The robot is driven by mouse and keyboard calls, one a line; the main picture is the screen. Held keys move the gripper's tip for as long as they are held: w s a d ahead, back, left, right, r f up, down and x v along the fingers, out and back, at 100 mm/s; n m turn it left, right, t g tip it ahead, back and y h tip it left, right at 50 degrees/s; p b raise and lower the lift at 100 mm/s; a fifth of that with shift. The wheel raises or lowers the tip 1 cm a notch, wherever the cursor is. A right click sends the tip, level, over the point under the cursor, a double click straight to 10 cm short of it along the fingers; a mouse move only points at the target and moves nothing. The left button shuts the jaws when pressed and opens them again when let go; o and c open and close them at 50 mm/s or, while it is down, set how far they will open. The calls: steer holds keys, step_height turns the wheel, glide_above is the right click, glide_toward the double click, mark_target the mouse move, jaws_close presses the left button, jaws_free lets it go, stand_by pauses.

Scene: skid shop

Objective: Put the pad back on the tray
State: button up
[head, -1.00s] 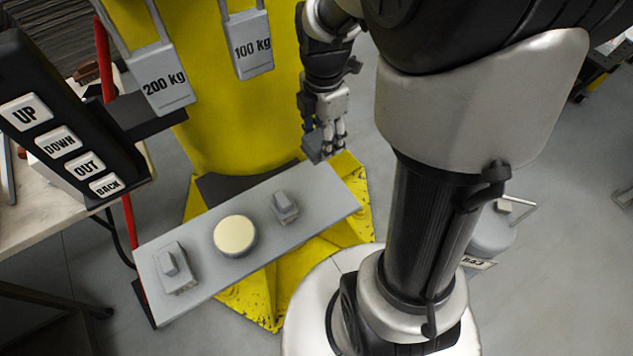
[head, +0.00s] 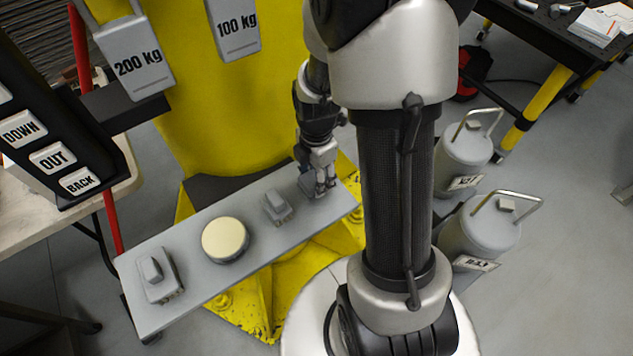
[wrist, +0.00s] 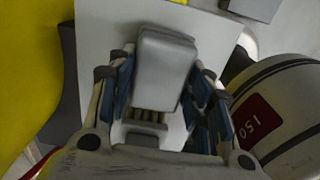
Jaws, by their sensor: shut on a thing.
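The tray (head: 200,287) is a long light-grey plate in front of a yellow column. A grey knobbed pad (head: 159,278) sits on its left end, a round cream pad (head: 225,240) near the middle, and a smaller grey pad (head: 277,207) right of that. My gripper (head: 322,188) is over the tray's right end. In the wrist view its fingers (wrist: 158,85) are shut on a grey block-like pad (wrist: 165,65), with the pale tray (wrist: 103,28) behind it. I cannot tell whether the held pad touches the tray.
Hanging weights marked 200 kg (head: 137,68) and 100 kg (head: 235,28) are above the tray. A black button panel (head: 50,150) stands at left. Grey canisters (head: 478,232) stand on the floor at right. A dark table (head: 540,40) is at the back right.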

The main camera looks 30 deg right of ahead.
step_height(320, 180, down, 3)
steer(key=shift+r+b, duration=0.2)
steer(key=shift+b, duration=0.1)
steer(key=shift+r, duration=0.1)
steer(key=shift+c, duration=0.3)
steer(key=o, duration=1)
